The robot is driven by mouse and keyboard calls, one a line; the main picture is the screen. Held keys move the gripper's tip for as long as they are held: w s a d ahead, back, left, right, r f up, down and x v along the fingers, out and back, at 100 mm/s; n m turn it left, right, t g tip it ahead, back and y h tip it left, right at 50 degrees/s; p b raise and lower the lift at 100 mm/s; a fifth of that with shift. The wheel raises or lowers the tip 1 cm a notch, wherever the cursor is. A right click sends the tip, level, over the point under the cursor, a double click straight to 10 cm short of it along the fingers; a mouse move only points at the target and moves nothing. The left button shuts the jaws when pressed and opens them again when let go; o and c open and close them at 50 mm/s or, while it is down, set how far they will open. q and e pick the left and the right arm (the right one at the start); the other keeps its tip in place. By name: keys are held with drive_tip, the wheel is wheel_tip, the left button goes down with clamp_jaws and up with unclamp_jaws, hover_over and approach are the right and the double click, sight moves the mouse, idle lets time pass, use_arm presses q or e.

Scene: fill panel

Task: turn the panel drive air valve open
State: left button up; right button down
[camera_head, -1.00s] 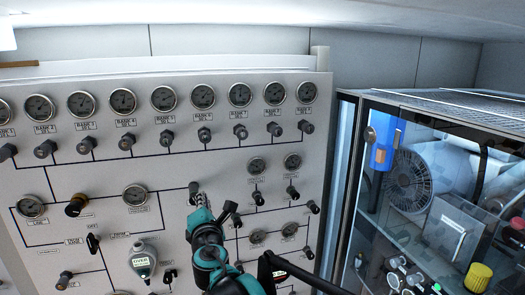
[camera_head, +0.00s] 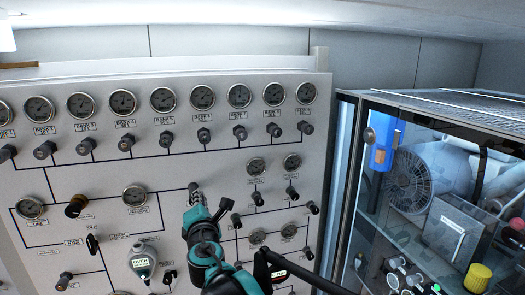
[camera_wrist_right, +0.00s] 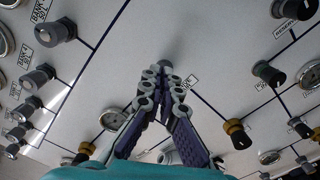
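A small grey valve knob (camera_wrist_right: 164,66) on the white panel shows in the right wrist view, beside a small label too small to read. I cannot confirm from its label that it is the drive air valve. My right gripper (camera_wrist_right: 164,76) has its two fingers drawn together around this knob, one on each side. In the head view the right gripper (camera_head: 194,190) reaches the panel from below at the end of a black flow line; its fingers and my teal wrist hide most of the knob. My left gripper is not in view.
The panel (camera_head: 100,178) carries a row of gauges (camera_head: 163,99) with knobs below. A black knob (camera_head: 75,205) and a handheld-looking meter (camera_head: 142,262) are left of my arm. A glass-fronted cabinet (camera_head: 345,185) stands at the right.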

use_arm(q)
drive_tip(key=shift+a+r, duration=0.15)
use_arm(e)
drive_tip(key=shift+r, duration=0.25)
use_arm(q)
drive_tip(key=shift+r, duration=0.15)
use_arm(e)
drive_tip(key=v, duration=0.6)
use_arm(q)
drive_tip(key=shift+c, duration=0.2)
use_arm(e)
drive_tip(key=shift+d, duration=0.1)
